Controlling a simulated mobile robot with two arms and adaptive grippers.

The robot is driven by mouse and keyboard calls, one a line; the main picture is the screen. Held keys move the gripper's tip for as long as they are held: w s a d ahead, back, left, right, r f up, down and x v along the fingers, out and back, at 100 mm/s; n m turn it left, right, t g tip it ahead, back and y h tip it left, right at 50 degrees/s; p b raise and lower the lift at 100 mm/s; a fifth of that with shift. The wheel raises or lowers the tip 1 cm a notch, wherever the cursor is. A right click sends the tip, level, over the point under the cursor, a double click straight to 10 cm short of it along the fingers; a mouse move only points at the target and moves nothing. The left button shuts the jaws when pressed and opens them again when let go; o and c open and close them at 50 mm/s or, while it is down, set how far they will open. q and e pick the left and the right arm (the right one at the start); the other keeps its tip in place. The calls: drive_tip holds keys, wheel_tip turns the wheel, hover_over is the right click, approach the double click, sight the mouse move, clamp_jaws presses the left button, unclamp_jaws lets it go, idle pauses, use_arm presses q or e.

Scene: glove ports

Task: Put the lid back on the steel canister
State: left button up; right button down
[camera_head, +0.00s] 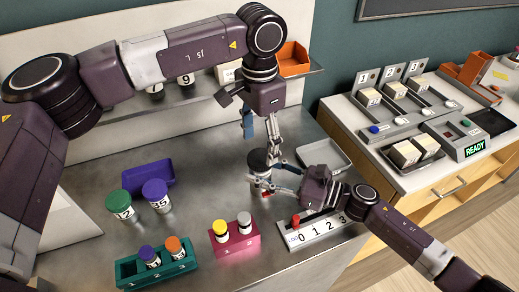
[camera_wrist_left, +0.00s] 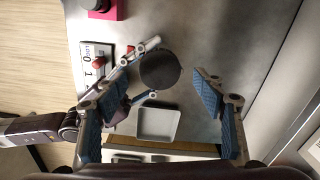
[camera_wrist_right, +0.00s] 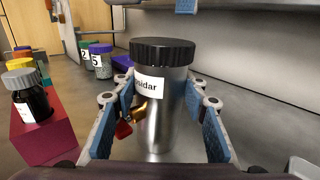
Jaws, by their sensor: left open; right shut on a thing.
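The steel canister (camera_wrist_right: 170,115) stands upright, with a white label ending in "sidar". Its black ribbed lid (camera_wrist_right: 162,52) sits level on top in the right wrist view; I cannot tell whether it is tightened. The lid also shows from above as a dark disc in the left wrist view (camera_wrist_left: 160,70) and in the head view (camera_head: 258,159). My right gripper (camera_head: 262,184) is shut on the canister's body, one finger on each side. My left gripper (camera_head: 262,140) is open and empty above the lid, its fingers apart in the left wrist view (camera_wrist_left: 163,88).
A grey tray (camera_head: 322,156) lies right of the canister. A numbered strip with a red knob (camera_head: 296,221), a pink rack (camera_head: 235,243) and a teal rack (camera_head: 158,268) stand in front. Green-lidded (camera_head: 119,204) and purple-lidded (camera_head: 155,190) jars stand left. The steel top between is clear.

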use_arm(q)
drive_tip(key=shift+r, duration=0.5)
drive_tip(key=shift+c, duration=0.5)
